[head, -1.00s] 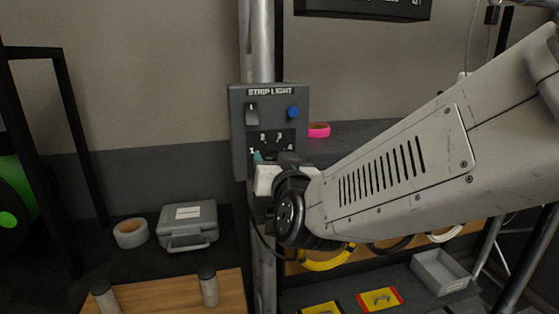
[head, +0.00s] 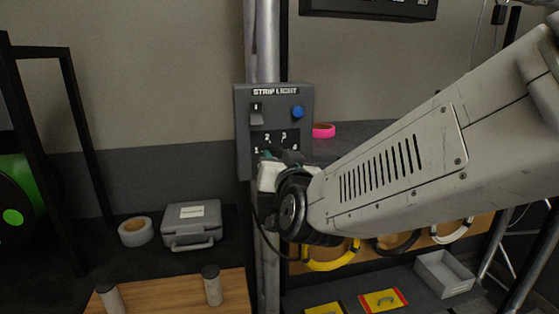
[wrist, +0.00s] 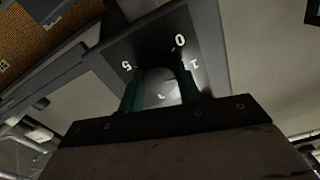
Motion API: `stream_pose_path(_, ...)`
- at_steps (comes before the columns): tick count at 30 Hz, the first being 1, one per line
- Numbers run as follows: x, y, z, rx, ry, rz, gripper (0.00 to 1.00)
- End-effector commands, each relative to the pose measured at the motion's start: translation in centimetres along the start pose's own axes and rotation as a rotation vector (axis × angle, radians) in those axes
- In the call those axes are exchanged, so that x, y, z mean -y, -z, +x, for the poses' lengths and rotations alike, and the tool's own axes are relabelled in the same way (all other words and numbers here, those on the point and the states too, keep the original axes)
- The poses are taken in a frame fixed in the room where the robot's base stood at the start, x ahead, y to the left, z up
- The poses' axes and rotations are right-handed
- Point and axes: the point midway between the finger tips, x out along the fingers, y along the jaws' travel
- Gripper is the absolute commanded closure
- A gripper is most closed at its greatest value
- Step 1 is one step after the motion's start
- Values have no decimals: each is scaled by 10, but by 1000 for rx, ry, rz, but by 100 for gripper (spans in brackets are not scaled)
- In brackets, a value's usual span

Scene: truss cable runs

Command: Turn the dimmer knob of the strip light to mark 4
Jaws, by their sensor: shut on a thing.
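The grey strip light box (head: 244,105) is fixed to a vertical metal pole, with a switch (head: 257,114) and a blue button (head: 298,112) above its dial marks. Marks 1, 2, 3 and 4 (head: 304,149) show in the head view. The dimmer knob is hidden there behind my gripper (head: 279,157), at the lower part of the box. In the wrist view the pale rounded knob (wrist: 161,87) sits between the teal fingers of my gripper (wrist: 160,93), which is shut on it. Marks 0, 1 and 5 show around it. The knob's pointer cannot be made out.
A grey case (head: 191,224) and a tape roll (head: 135,231) stand at lower left. Coiled cables, including a yellow one (head: 330,265), hang below my arm. A grey tray (head: 443,272) is lower right.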

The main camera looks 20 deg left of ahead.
Motion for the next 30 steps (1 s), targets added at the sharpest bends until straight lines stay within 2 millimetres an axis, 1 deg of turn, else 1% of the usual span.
stream_pose_path(8, 0, 0, 0, 0, 0, 200, 89)
stream_pose_path(30, 1, 1, 0, -1, -1, 904, 89)
